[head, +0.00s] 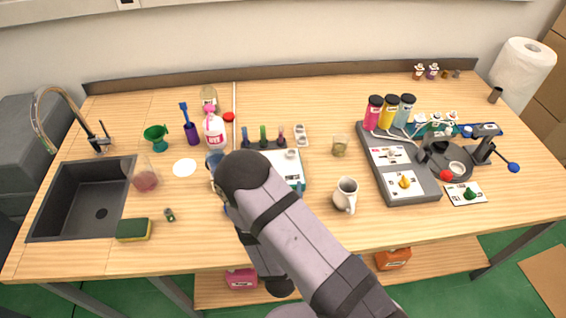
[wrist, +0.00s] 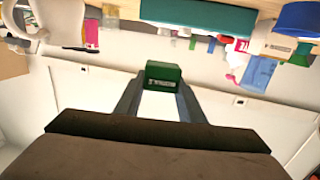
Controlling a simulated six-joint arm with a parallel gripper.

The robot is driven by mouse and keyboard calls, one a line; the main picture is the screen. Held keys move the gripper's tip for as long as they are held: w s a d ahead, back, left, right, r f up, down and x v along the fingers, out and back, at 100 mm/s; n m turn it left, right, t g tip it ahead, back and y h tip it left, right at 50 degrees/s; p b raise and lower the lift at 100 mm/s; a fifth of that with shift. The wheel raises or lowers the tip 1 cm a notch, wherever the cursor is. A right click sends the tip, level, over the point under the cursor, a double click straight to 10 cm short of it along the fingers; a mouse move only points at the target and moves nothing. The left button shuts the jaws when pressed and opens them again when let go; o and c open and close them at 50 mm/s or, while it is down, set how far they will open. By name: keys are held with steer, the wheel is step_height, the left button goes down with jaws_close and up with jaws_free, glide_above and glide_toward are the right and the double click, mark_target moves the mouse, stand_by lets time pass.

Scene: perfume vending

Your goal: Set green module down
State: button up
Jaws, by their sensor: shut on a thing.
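The green module (wrist: 163,73), a small block with a pale label, sits between the fingertips of my gripper (wrist: 160,88) in the wrist view. My gripper is shut on it. The wrist picture appears upside down, with the bench items along its top. In the head view my own arm covers the bench's front middle and hides the gripper and the module. I cannot tell whether the module touches any surface.
A white mug (head: 345,193) stands right of my arm, near the grey dispenser base (head: 412,190) with coloured bottles. A white-topped tray (head: 290,170) is partly behind my arm. The sink (head: 80,205) and sponge (head: 133,230) are left. Bench space right of the mug's front is clear.

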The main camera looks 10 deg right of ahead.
steer(key=s+d+f+m+g+h, duration=0.1)
steer(key=s+d+f+m+h, duration=0.1)
steer(key=s+d+h, duration=0.3)
steer(key=shift+s+d+m+g, duration=0.2)
steer(key=shift+d+m+g, duration=0.2)
steer(key=shift+d+m, duration=0.5)
steer(key=shift+d+f, duration=0.1)
steer(key=w+a+n+y, duration=0.1)
steer(key=a, duration=0.1)
steer(key=w+a+r+n+t+y, duration=0.1)
steer(key=w+a+y, duration=0.1)
steer(key=w+a+r+n+y, duration=0.1)
steer(key=w+a+y, duration=0.1)
steer(key=a, duration=0.1)
steer(key=shift+w+r+n+t, duration=0.1)
steer(key=shift+w+n+t, duration=0.1)
steer(key=shift+n+t, duration=0.2)
steer(key=shift+f+p, duration=0.55)
steer(key=shift+f, duration=2.4)
steer(key=shift+f, duration=0.1)
steer(key=shift+f+p, duration=0.5)
steer(key=shift+f, duration=1.25)
